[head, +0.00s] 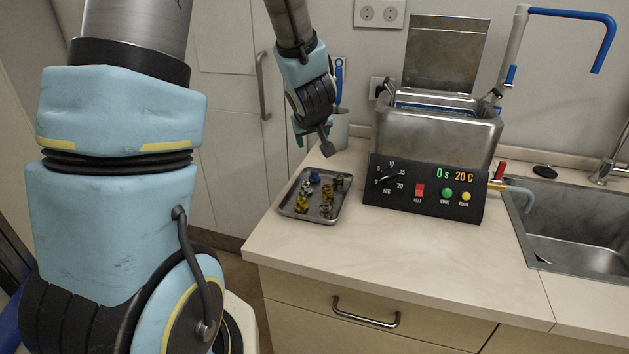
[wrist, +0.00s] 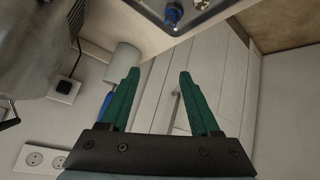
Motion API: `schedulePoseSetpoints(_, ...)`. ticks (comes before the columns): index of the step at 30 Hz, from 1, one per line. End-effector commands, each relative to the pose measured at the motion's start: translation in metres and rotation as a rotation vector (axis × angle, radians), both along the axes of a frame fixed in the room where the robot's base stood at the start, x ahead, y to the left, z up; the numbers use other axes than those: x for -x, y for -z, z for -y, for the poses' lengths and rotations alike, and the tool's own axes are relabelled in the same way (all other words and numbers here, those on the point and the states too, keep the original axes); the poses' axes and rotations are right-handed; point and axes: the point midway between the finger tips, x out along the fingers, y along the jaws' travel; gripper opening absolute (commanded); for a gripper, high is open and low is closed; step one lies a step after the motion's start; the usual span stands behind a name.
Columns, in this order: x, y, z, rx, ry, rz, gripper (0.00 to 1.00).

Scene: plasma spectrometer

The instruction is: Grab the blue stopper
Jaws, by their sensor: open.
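The blue stopper (head: 314,176) is among several small yellow, grey and dark pieces on the metal tray (head: 329,212). It lies near the tray's back edge. In the wrist view the blue stopper (wrist: 172,16) shows at the top edge, beyond the fingertips and slightly right of the middle between them. My gripper (head: 313,139) is above and behind the tray in the head view, apart from the stopper. In the wrist view my gripper (wrist: 161,76) has its two green fingers spread with nothing between them.
A metal bath (head: 436,140) with a black control panel (head: 424,191) stands right of the tray. A grey cup (head: 339,130) is behind the tray, near my gripper. A sink (head: 580,230) is at the right. The counter's front is clear.

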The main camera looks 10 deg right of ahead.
Motion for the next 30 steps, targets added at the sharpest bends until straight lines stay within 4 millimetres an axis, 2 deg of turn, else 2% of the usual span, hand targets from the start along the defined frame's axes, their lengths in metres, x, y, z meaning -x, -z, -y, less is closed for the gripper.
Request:
schedulePoseSetpoints(1,-0.005,0.014,0.024,-0.004,-0.040,0.046,0.63)
schedulePoseSetpoints(3,-0.009,0.024,0.043,-0.029,-0.129,0.115,0.63)
schedulePoseSetpoints(5,-0.006,0.033,0.054,-0.064,-0.206,0.159,0.63)
schedulePoseSetpoints(9,0.017,0.052,0.066,-0.174,-0.360,0.220,0.63)
schedulePoseSetpoints(12,0.035,0.061,0.067,-0.244,-0.431,0.237,0.63)
schedulePoseSetpoints(16,0.046,0.065,0.065,-0.291,-0.475,0.246,0.63)
schedulePoseSetpoints(25,0.014,0.084,0.046,-0.298,-0.484,0.246,0.63)
schedulePoseSetpoints(30,0.004,0.090,0.041,-0.297,-0.482,0.247,0.63)
